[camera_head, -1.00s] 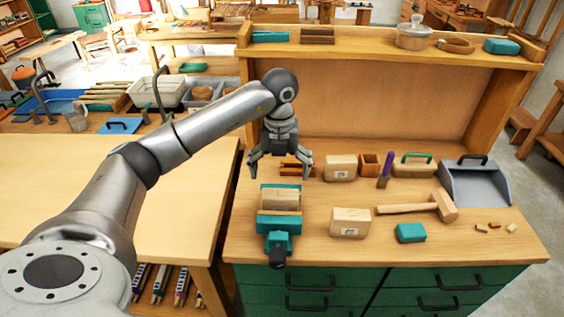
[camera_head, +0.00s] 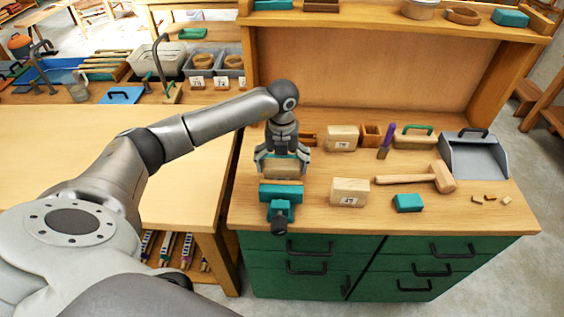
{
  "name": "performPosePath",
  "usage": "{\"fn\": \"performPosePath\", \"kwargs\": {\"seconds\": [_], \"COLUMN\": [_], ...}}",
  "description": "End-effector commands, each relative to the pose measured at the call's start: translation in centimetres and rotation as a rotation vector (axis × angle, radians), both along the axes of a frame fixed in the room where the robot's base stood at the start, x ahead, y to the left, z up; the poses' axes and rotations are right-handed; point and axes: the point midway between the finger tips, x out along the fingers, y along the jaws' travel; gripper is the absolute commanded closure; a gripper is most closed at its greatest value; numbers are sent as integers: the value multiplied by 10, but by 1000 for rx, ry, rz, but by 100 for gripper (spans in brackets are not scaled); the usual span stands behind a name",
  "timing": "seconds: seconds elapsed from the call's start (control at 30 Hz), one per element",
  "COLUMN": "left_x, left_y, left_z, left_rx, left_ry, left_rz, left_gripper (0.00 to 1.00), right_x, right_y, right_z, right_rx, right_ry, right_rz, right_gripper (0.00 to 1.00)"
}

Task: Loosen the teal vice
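The teal vice (camera_head: 281,191) stands on the left part of the workbench, its dark handle end (camera_head: 280,227) toward the front. A pale wooden block (camera_head: 282,172) sits between its jaws. My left gripper (camera_head: 282,168) points down over the back of the vice, one finger on each side of the block and rear jaw. Its fingers are spread apart; whether they touch the block or jaw I cannot tell. The gripper partly hides the rear jaw. My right gripper is not in view.
Wooden blocks (camera_head: 350,192), a mallet (camera_head: 436,178), a small teal block (camera_head: 408,203) and a grey dustpan (camera_head: 474,156) lie to the right. A shelf (camera_head: 380,24) rises behind. The pale table (camera_head: 70,150) at left is clear.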

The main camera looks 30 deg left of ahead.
Motion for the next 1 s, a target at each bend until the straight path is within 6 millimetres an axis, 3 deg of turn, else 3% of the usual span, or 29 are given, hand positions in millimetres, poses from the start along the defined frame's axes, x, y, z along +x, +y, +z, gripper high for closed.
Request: {"fn": "performPosePath", "kwargs": {"seconds": [0.03, 0.23, 0.93, 0.97, 1.0], "left_x": [0, 0, -5, -5, -5], "left_y": [0, 0, -3, -3, -3], "left_z": [0, 0, 2, 2, 2], "left_rx": [0, 0, 0, 0, 0], "left_ry": [0, 0, -1, -1, -1], "left_rz": [0, 0, 0, 0, 0], "left_gripper": [18, 41, 41, 8, 3], "right_x": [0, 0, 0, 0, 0], "right_y": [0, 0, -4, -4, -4], "right_z": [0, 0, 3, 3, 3], "right_rx": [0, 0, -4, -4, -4], "right_ry": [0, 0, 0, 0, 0], "right_rz": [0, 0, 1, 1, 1], "right_gripper": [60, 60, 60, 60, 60]}}
